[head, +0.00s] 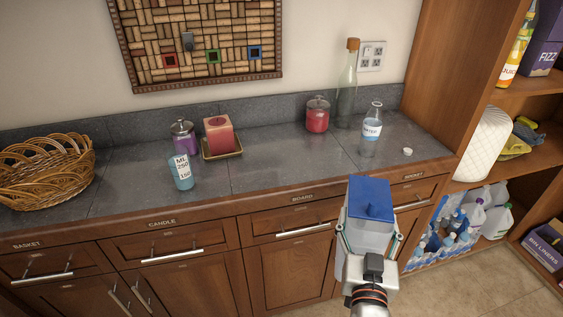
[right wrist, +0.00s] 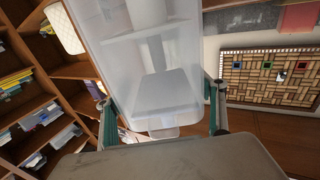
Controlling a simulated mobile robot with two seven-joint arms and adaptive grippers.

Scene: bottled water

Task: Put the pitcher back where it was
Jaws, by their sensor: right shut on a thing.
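The pitcher (head: 370,200) has a blue lid and a pale see-through body. My right gripper (head: 369,236) is shut on the pitcher's body and holds it in front of the counter's front edge. In the right wrist view the pitcher (right wrist: 155,65) sits between the two fingers (right wrist: 162,108) and looks empty. My left gripper is not in view.
Wooden shelves (head: 485,182) with bottled water stand right.

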